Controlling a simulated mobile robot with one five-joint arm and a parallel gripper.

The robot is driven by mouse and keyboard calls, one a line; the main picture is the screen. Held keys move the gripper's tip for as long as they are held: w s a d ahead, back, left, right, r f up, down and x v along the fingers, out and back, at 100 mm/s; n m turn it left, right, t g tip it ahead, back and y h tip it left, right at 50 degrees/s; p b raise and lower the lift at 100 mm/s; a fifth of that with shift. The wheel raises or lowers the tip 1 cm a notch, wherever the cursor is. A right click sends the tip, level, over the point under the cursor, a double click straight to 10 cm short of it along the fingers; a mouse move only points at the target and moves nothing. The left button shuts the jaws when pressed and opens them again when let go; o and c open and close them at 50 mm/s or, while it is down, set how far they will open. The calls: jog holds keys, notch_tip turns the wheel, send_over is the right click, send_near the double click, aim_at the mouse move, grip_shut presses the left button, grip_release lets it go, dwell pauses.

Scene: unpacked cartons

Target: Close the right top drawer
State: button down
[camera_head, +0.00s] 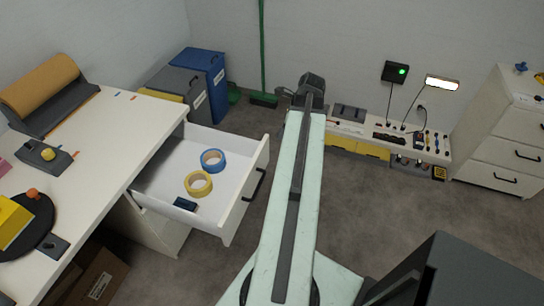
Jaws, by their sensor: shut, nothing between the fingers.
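A white drawer (243,205) is pulled out from the right end of the white desk (118,130) on the left. Its black handle (254,185) is on its front, which faces right. Inside lie a blue tape roll (213,160), a yellow tape roll (199,184) and a small dark object (185,204). My arm reaches up the middle of the picture, to the right of the drawer front and apart from it. My gripper (284,92) is small and dark at the arm's far end, beyond the drawer; it is shut and empty.
Blue and grey bins (204,78) stand behind the desk, beside a green broom (263,98). A low bench (350,130) with tools runs along the back wall. A white drawer cabinet (505,140), shut, stands at right. An open carton (95,278) is under the desk.

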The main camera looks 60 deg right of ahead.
jog(key=s+d+m, duration=0.2)
jog(key=s, duration=0.1)
jog(key=b, duration=0.9)
send_over(266, 152)
jog(key=s, duration=0.2)
notch_tip(266, 152, down, 10)
jog(key=shift+s+d, duration=0.1)
jog(key=shift+d, duration=0.15)
